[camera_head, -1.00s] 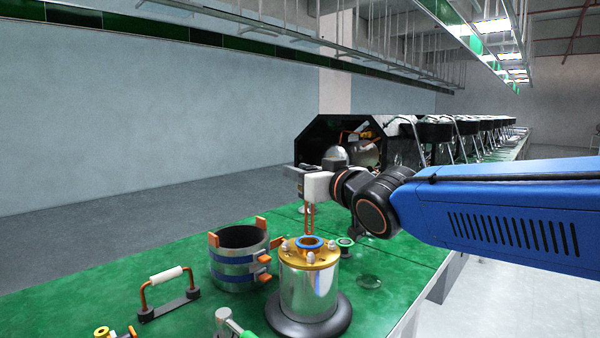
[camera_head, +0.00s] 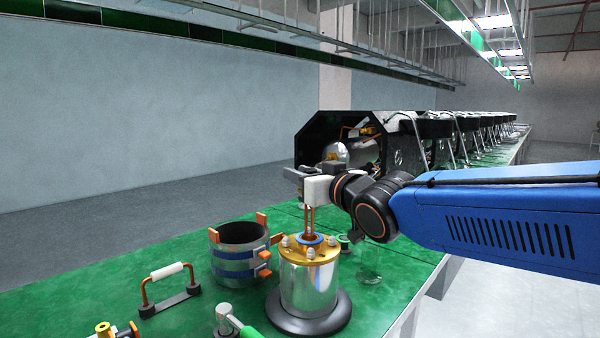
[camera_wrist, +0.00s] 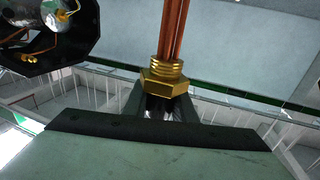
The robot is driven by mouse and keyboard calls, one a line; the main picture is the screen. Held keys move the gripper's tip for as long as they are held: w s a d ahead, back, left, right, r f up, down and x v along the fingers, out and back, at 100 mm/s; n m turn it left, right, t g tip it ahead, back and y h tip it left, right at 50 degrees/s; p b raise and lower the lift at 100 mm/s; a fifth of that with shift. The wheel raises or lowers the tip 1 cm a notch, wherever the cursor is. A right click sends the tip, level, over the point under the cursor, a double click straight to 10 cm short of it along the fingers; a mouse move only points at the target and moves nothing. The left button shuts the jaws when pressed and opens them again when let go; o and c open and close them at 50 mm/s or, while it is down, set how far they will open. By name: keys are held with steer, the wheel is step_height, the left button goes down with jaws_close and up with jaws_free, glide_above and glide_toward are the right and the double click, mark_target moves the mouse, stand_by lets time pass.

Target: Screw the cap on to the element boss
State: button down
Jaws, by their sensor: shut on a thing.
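My gripper (camera_head: 306,188) is shut on a brass hex fitting with a threaded collar and copper tubes, the heating element. In the wrist view the hex (camera_wrist: 163,82) sits between the dark jaws, and the copper tubes (camera_wrist: 172,30) extend away from them. In the head view the tubes (camera_head: 311,218) hang upright over the boiler. The shiny boiler (camera_head: 308,290) has a gold flange with a blue-ringed opening (camera_head: 310,240) on top. The tube ends are at this opening; I cannot tell how far inside they are. No separate cap is clearly identifiable.
A banded cylinder (camera_head: 238,262) with orange clips stands left of the boiler. A handle (camera_head: 168,286), a brass fitting (camera_head: 103,330) and a green-handled tool (camera_head: 234,322) lie nearer. A small green-ringed part (camera_head: 345,242) is close on the right. An open black machine (camera_head: 340,142) stands behind.

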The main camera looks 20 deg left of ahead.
steer(key=shift+f, duration=5.05)
stand_by(2.2)
steer(key=c, duration=1.4)
jaws_free()
